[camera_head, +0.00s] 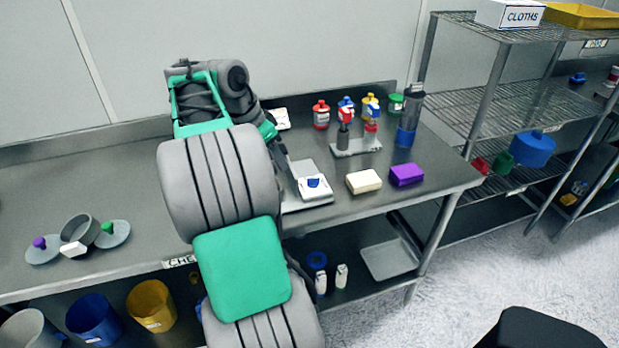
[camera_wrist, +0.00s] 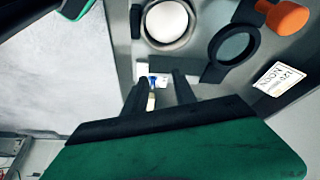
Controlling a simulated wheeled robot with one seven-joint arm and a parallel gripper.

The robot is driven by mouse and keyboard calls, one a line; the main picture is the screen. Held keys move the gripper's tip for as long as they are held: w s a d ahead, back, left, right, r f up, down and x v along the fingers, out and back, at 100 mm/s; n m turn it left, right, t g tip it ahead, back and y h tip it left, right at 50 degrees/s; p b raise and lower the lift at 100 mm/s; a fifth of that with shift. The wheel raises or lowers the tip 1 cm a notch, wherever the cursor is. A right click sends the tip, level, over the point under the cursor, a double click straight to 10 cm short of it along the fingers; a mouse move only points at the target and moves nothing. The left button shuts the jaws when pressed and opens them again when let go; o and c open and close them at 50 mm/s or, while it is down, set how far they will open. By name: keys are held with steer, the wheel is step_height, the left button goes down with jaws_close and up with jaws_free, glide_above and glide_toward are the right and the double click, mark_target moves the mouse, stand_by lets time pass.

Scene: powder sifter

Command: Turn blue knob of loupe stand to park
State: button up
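In the wrist view, the two dark fingers of my gripper (camera_wrist: 159,92) stand apart. A small blue piece (camera_wrist: 152,80) with a pale part below it shows in the gap between them; I cannot tell whether it is the knob or whether the fingers touch it. A dark ring on a short arm (camera_wrist: 234,46), which looks like a loupe, lies above and right of the fingers. In the head view, a small blue knob-like part (camera_head: 314,182) sits on a white plate right of my arm; I cannot tell whether it belongs to the loupe stand. My arm hides much of the bench there, and my gripper is not clearly visible.
In the wrist view, a white round dish (camera_wrist: 166,20), an orange knob (camera_wrist: 287,18) and a label card (camera_wrist: 279,79) are near. In the head view, a cream block (camera_head: 363,181), a purple block (camera_head: 406,175) and several bottles stand right of my arm.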

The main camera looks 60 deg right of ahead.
mark_target(313, 178)
steer(key=s+d+f+m+b, duration=0.1)
steer(key=s+d+f, duration=0.1)
steer(key=s+d+f+m+b, duration=0.1)
steer(key=s+d+f, duration=0.1)
steer(key=f, duration=0.1)
steer(key=s+d+f+m+b, duration=0.1)
steer(key=s+d+f+m, duration=0.1)
steer(key=f, duration=0.1)
steer(key=shift+s+d+f+g+y+b, duration=0.1)
steer(key=shift+s+d+g+y+b, duration=0.2)
steer(key=shift+s+g+y, duration=0.1)
jaws_close()
